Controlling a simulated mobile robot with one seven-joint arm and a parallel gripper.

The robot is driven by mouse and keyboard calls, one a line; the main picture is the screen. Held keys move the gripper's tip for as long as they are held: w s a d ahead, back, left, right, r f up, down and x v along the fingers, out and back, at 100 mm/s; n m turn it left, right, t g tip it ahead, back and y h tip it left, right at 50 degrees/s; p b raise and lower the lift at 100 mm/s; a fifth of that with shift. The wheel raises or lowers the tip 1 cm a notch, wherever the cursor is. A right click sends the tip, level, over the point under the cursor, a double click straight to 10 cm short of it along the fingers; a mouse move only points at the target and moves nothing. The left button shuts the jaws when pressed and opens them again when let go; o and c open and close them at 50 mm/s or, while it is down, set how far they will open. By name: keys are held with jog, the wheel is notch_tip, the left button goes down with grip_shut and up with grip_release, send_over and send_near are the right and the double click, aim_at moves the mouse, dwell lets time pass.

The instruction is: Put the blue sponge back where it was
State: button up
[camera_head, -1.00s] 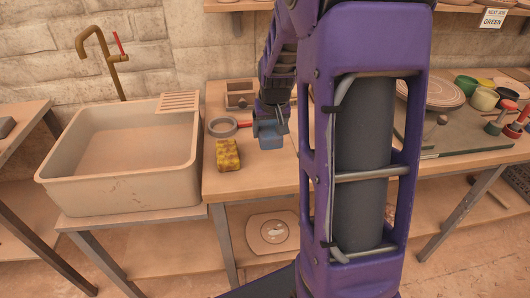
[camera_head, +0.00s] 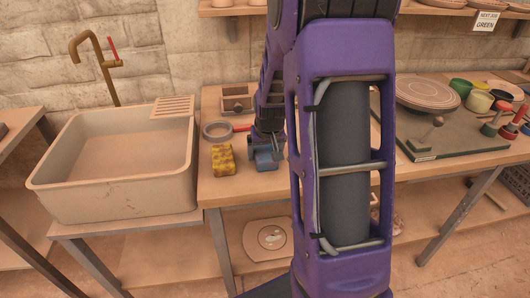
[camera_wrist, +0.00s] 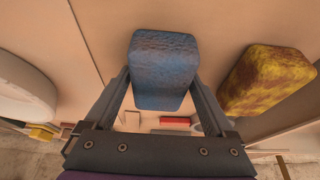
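The blue sponge (camera_head: 264,161) is at the front of the table, right of the yellow sponge (camera_head: 223,159). In the wrist view, the blue sponge (camera_wrist: 165,68) sits between my two fingers, and their tips meet its sides. My gripper (camera_head: 266,147) points down and is shut on it; it also shows in the wrist view (camera_wrist: 163,78). The sponge is at or just above the tabletop; I cannot tell if it touches. The yellow sponge with brown stains (camera_wrist: 268,80) lies apart to the right in the wrist view.
The sink (camera_head: 120,170) is on the left. A tape-like ring (camera_head: 217,130) and a small wooden box (camera_head: 236,100) lie behind the sponges. A green board (camera_head: 455,140) with pots and tools is on the right. My arm hides the table's middle.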

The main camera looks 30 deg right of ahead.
jog(key=shift+o, duration=0.4)
jog(key=shift+r, duration=0.5)
jog(key=p+v, duration=0.2)
jog(key=v, duration=0.9)
jog(key=shift+s, duration=0.25)
jog(key=shift+a+r, duration=0.1)
jog(key=shift+r, duration=0.05)
